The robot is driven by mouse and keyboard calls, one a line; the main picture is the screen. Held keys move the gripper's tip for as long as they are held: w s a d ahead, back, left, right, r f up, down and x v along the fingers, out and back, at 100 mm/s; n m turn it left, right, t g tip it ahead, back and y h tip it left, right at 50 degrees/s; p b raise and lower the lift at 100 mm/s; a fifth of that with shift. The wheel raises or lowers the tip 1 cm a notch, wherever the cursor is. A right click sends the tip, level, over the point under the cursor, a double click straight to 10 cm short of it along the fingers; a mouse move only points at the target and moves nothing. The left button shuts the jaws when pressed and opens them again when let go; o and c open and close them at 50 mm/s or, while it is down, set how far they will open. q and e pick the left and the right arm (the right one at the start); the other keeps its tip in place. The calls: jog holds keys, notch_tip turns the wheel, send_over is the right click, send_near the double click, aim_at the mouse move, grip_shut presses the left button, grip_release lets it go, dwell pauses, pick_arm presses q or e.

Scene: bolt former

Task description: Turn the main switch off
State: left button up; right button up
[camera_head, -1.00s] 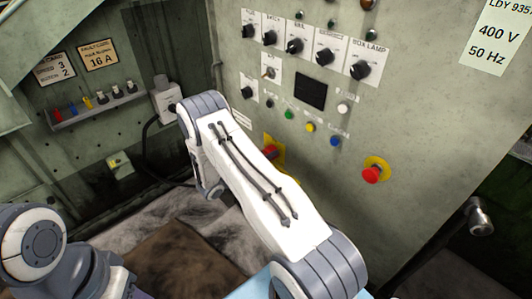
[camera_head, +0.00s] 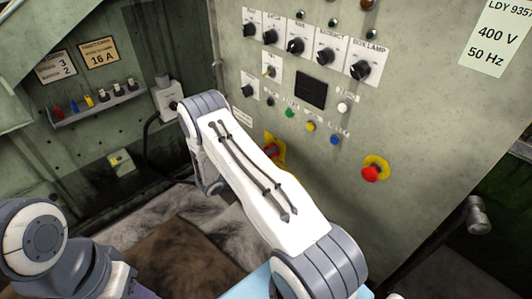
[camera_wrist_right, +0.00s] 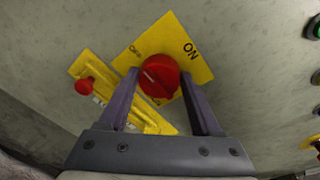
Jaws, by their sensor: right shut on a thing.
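The main switch is a round red knob (camera_wrist_right: 160,76) on a yellow plate (camera_wrist_right: 190,49) in the right wrist view. The plate's ON label is at its upper right and the OFF label at its upper left. My right gripper (camera_wrist_right: 159,80) has a finger on each side of the knob and is shut on it. In the head view the red knob (camera_head: 272,151) shows beside my right forearm, which hides my right gripper and part of the plate. I cannot tell the knob's exact setting. My left gripper is not in view.
A yellow strip with a small red knob (camera_wrist_right: 84,87) lies close to the left finger. In the head view a red emergency button (camera_head: 371,173) sits right of the switch. Black selector knobs (camera_head: 295,46) and coloured buttons (camera_head: 311,127) are above it.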

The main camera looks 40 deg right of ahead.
jog(key=o, duration=1.4)
jog(key=shift+c, duration=0.2)
jog(key=a+r, duration=0.1)
jog(key=a, duration=0.9)
jog(key=shift+s+a, duration=0.2)
jog(key=shift+s, duration=0.15)
